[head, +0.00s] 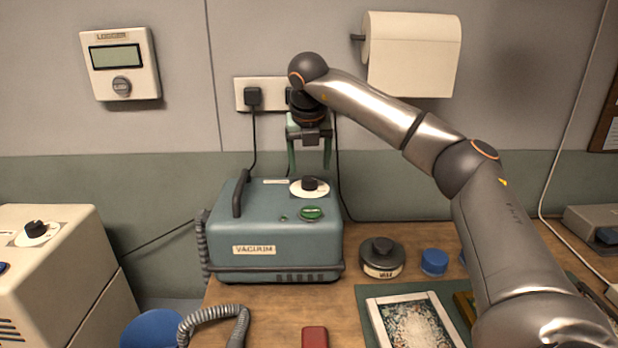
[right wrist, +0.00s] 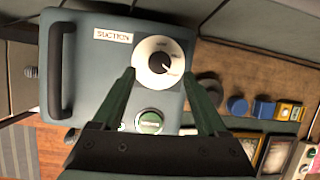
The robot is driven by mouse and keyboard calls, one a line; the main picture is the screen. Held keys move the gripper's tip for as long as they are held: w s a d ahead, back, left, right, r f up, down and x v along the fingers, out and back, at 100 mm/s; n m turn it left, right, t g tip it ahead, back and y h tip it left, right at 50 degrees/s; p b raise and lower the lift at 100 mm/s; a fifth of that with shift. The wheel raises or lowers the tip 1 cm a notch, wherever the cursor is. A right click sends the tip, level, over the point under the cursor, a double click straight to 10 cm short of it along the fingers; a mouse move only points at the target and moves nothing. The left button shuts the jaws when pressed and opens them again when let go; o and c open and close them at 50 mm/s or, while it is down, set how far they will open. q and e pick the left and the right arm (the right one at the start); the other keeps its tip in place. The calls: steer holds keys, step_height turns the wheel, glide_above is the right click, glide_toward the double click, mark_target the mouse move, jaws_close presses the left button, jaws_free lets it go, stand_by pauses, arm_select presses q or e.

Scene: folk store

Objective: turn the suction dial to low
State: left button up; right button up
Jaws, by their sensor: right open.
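The suction dial (head: 310,186) is a black knob on a white disc, on top of the blue-green vacuum unit (head: 270,248). In the right wrist view the dial (right wrist: 159,62) is beside a "SUCTION" label (right wrist: 113,35); the small markings around it are too blurred to read surely. My right gripper (head: 309,168) is open and points down above the dial. In the right wrist view its two green fingers (right wrist: 158,76) show on either side of the dial, apart from the knob and with nothing between them. My left gripper is not in view.
A green button (head: 311,213) lies just in front of the dial, and a black handle (head: 241,194) stands at its left. A round grey-black container (head: 382,260) and a blue cap (head: 434,262) sit right of the unit. A beige machine with another dial (head: 37,232) stands far left.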

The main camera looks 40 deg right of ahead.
mark_target(309, 178)
steer(key=x, duration=0.5)
steer(key=shift+a, duration=0.1)
jaws_close()
stand_by(0.5)
